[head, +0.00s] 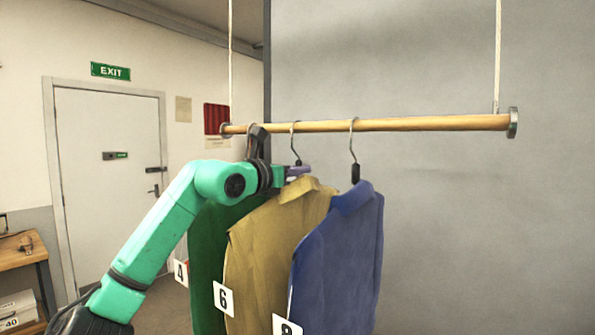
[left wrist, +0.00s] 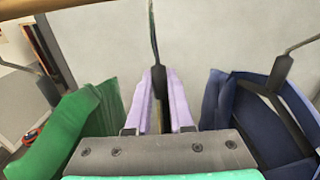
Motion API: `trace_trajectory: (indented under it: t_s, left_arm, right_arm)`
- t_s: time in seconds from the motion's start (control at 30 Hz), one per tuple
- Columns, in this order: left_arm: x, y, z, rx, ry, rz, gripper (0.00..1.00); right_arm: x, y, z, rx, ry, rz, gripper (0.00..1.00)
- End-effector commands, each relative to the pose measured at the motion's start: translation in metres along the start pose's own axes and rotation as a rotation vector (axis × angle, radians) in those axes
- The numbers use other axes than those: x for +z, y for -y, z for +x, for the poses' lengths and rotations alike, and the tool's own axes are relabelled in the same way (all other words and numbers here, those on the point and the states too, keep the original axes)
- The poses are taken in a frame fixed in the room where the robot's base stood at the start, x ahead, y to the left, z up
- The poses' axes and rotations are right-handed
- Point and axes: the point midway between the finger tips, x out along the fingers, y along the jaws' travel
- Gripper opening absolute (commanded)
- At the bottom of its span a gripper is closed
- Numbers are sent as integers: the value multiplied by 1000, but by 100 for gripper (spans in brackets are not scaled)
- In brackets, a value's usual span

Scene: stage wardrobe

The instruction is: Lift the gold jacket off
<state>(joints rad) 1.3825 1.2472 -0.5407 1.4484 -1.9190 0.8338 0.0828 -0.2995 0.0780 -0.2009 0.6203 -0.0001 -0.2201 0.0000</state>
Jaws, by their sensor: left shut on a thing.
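The gold jacket (head: 262,250), with a white tag "6", hangs between a green and a blue jacket below the wooden rail (head: 400,124). Its thin hanger hook (head: 294,142) reaches up to the rail. My left gripper (head: 298,171) is at the jacket's collar, just under the hook. In the left wrist view its two lilac fingers (left wrist: 158,108) are shut on the dark neck of the hanger (left wrist: 159,82), with the hook rising above. The gold cloth is hidden in that view. My right gripper is in neither view.
The green jacket (head: 205,262), tag "4", hangs close on the left, partly behind my arm. The blue jacket (head: 340,255) hangs close on the right, overlapping the gold one. Cords (head: 497,55) hold the rail. Free room lies right of the blue jacket.

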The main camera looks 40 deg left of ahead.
Motion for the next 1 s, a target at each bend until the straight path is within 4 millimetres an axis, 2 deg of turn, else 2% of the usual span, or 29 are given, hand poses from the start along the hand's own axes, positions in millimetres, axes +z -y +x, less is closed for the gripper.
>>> trace_trajectory:
  t_s: [0.4,1.0]
  left_arm:
    - [2,0,0,0,2,0,0]
    - [33,0,0,0,2,-1,0]
  right_arm:
    - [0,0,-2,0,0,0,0]
    - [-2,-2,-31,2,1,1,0]
